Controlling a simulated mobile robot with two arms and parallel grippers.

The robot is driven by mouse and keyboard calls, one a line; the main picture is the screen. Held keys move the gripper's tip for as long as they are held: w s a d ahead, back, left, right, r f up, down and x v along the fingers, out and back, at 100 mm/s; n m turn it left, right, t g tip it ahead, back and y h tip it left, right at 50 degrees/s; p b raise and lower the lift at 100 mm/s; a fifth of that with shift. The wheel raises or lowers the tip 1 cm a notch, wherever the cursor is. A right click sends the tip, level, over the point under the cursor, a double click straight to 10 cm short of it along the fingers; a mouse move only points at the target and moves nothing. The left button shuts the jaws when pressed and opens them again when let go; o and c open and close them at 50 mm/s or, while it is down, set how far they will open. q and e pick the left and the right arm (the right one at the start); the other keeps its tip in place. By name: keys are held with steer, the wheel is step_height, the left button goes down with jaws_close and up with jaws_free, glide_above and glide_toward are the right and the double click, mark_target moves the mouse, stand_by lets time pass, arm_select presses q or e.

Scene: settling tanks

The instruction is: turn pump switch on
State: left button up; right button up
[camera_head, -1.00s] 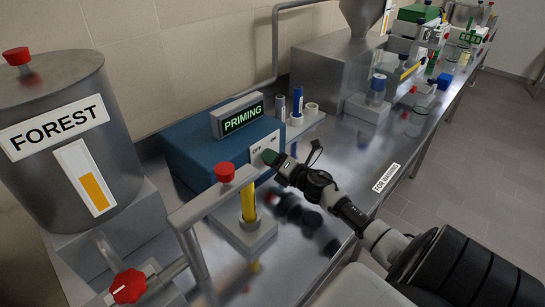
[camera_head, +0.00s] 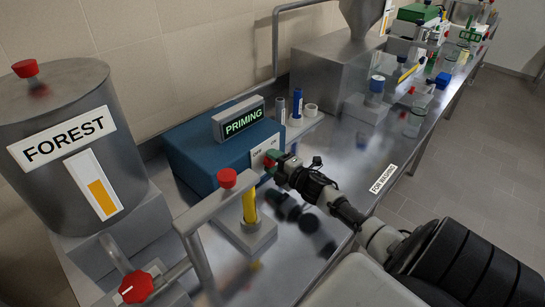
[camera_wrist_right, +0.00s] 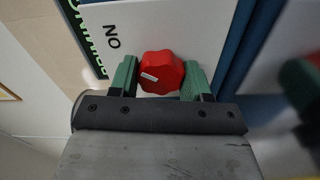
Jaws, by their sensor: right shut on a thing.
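The blue pump box (camera_head: 205,152) stands on the steel bench, with a lit sign reading PRIMING (camera_head: 241,122) on top. Its white front plate (camera_head: 258,153) carries a red switch knob (camera_head: 268,162), which also shows in the right wrist view (camera_wrist_right: 162,72). Letters on the plate read as NO from that view's angle, which may be ON upside down. My right gripper (camera_head: 272,164) is at the plate with its green fingertips on either side of the knob, shut on it. The knob's far side is hidden. My left gripper is not in view.
A steel tank labelled FOREST (camera_head: 65,145) stands at left, with a red valve handle (camera_head: 136,287) below. A red-capped pipe (camera_head: 212,205) and a yellow tube (camera_head: 250,207) stand close in front of the pump.

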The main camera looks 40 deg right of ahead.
stand_by(0.5)
steer(key=o, duration=0.9)
steer(key=s, duration=0.3)
steer(key=s+b, duration=0.1)
steer(key=s, duration=0.3)
steer(key=s+d, duration=0.1)
steer(key=s, duration=0.3)
